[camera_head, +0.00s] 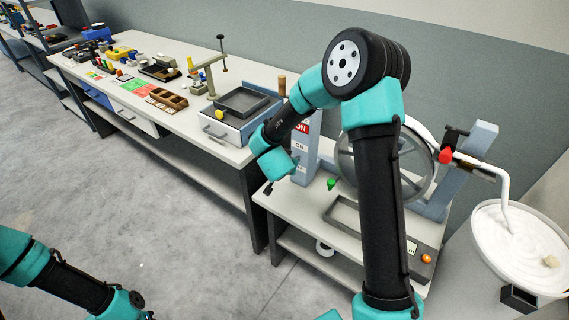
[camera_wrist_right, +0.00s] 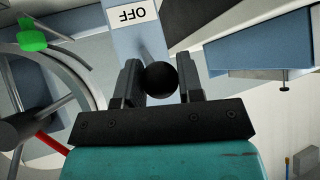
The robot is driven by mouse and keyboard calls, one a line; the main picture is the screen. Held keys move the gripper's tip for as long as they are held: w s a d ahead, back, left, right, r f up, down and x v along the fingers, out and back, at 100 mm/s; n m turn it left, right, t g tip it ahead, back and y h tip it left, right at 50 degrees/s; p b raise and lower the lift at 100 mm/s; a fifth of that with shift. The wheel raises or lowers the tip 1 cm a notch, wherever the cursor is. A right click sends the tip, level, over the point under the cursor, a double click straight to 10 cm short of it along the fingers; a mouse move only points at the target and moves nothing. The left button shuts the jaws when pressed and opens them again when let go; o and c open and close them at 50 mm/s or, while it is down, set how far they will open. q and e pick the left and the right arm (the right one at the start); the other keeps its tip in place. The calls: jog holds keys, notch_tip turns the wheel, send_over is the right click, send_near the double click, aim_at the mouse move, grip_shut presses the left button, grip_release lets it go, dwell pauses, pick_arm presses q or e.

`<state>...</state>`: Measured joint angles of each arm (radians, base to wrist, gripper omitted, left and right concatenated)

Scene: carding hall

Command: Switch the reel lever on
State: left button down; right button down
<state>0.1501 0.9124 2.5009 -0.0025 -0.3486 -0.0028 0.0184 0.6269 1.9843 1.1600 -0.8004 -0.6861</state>
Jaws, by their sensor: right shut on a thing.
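The reel lever's round black knob (camera_wrist_right: 161,80) sits between the two fingers of my right gripper (camera_wrist_right: 161,88), which is shut on it. Its grey rod runs from the knob to a light blue post. An OFF label (camera_wrist_right: 134,14), upside down in the wrist view, is on the post beside the rod. Which way the lever points I cannot tell. My left arm enters at bottom left; its fingers do not show.
A large spoked wheel (camera_head: 344,165) stands right of the post on a low bench (camera_head: 285,205). A green knob (camera_head: 331,183) is near it. A white round pan (camera_head: 520,240) is at the right. A long workbench (camera_head: 190,75) with trays and small parts is behind left.

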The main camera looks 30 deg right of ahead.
jog(key=shift+w+r, duration=0.1)
jog(key=shift+r, duration=0.05)
jog(key=c, duration=0.8)
grip_release()
jog(key=shift+o, duration=0.2)
jog(key=v, duration=1.7)
jog(key=shift+s, duration=0.25)
